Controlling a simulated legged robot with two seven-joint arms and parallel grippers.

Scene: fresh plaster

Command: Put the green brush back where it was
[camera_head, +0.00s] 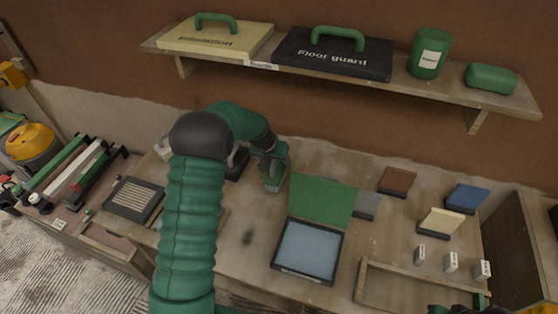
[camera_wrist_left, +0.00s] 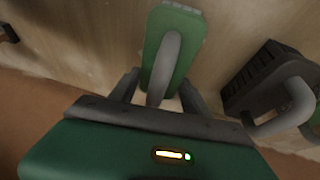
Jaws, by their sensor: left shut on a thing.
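The green brush (camera_wrist_left: 168,48) has a green body and a grey looped handle. In the wrist view it is between the two fingers of my left gripper (camera_wrist_left: 158,92), which is shut on the grey handle. In the head view the brush (camera_head: 274,181) is at the back middle of the bench, below my left gripper (camera_head: 272,160). I cannot tell whether it touches the bench top.
A black brush with a grey handle (camera_wrist_left: 270,80) is close to the right in the wrist view. On the bench (camera_head: 250,212), an open green-lidded case (camera_head: 308,250) stands front right. A dark grille tray (camera_head: 134,199) is left. Colored blocks (camera_head: 440,221) are right. A loaded shelf (camera_head: 400,88) hangs above.

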